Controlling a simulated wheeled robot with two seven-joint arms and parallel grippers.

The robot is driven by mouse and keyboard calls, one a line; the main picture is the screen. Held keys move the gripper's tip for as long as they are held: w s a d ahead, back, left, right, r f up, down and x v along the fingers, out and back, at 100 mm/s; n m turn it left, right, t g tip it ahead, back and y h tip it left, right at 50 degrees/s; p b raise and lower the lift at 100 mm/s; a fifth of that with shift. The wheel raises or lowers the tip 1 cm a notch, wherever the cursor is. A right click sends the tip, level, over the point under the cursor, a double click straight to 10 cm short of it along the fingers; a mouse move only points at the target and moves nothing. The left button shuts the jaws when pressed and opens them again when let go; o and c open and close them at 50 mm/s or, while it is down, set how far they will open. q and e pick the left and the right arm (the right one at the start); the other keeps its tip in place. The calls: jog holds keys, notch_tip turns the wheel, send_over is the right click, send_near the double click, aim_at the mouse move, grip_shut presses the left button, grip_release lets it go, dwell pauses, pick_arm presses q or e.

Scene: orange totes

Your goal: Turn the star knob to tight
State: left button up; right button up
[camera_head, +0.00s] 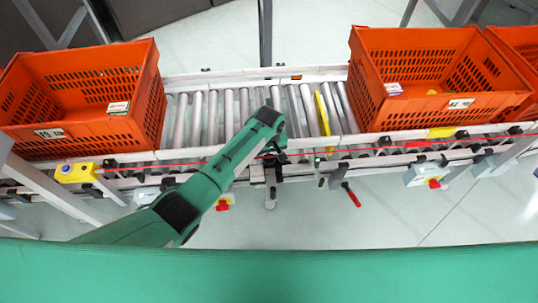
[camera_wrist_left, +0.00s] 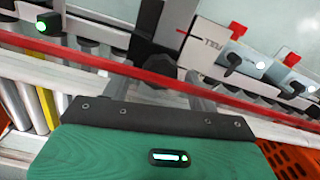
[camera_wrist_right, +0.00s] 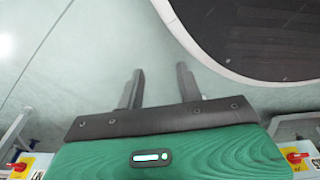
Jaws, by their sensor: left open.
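A black star knob (camera_wrist_left: 156,72) on a dark post shows in the left wrist view, at the conveyor's rail. My left gripper (camera_wrist_left: 168,88) is open, with one finger on either side of the knob's near part; I cannot tell if they touch it. In the head view, my left gripper (camera_head: 273,154) is over the conveyor's near rail and mostly hides the knob. My right gripper (camera_wrist_right: 158,82) is open and empty above the floor, outside the head view.
Orange totes stand on the conveyor at left (camera_head: 92,128) and right (camera_head: 430,112), with bare rollers (camera_head: 200,115) between them. A red-handled lever (camera_head: 351,194) hangs right of my left gripper. Yellow boxes (camera_head: 76,173) sit along the near rail.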

pick_arm(q)
jog(key=shift+c, duration=0.3)
jog(key=shift+r, duration=0.1)
jog(key=c, duration=0.9)
